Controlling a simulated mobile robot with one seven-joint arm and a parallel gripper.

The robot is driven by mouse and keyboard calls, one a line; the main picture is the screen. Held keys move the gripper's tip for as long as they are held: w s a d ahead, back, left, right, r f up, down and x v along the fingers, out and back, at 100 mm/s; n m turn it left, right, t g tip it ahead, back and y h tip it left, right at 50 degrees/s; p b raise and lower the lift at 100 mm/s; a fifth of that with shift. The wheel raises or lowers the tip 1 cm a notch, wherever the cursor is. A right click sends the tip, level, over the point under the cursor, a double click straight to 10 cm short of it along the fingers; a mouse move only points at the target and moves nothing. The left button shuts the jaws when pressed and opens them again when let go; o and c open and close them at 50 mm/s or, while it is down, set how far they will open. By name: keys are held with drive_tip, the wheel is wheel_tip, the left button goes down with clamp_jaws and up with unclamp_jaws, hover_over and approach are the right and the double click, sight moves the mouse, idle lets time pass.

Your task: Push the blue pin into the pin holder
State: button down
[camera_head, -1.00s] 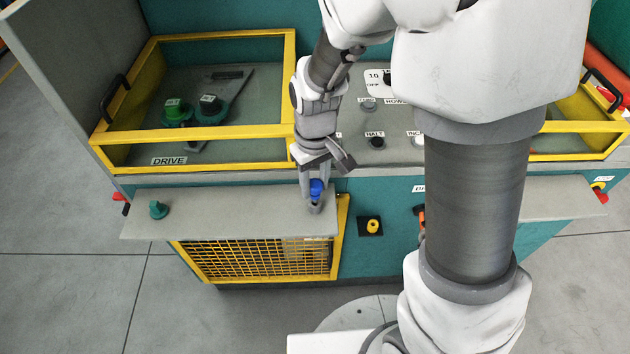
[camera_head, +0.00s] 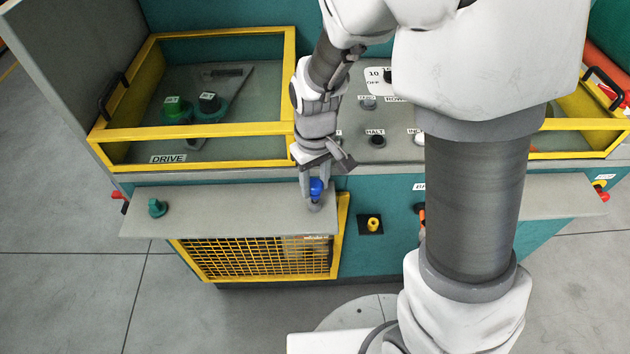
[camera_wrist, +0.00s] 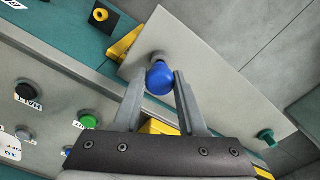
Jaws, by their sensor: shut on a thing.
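The blue pin (camera_head: 316,188) has a rounded blue head and stands near the right end of the grey shelf. My gripper (camera_head: 315,196) points down at it, with one finger on each side of the blue head. In the wrist view the blue pin (camera_wrist: 160,78) sits between the tips of my gripper (camera_wrist: 160,82), which is shut on it. A grey round piece (camera_wrist: 158,56) shows just past the head, perhaps the pin holder. It shows below the head in the head view (camera_head: 314,207). How deep the pin sits is hidden.
The grey shelf (camera_head: 235,208) is mostly clear, with a green knob (camera_head: 157,208) at its left end. A yellow-framed panel (camera_head: 195,134) stands behind at the left. A yellow mesh guard (camera_head: 255,260) is under the shelf. A yellow knob (camera_head: 373,224) is to the right.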

sight(315, 183)
drive_tip(key=shift+f+b, duration=0.35)
drive_tip(key=shift+f, duration=0.15)
drive_tip(key=shift+f+b, duration=0.45)
drive_tip(key=shift+f, duration=0.15)
idle(0.3)
drive_tip(key=shift+c, duration=1.9)
unclamp_jaws()
wheel_tip(315, 183, up, 17)
drive_tip(key=p, duration=0.2)
drive_tip(key=shift+r, duration=0.2)
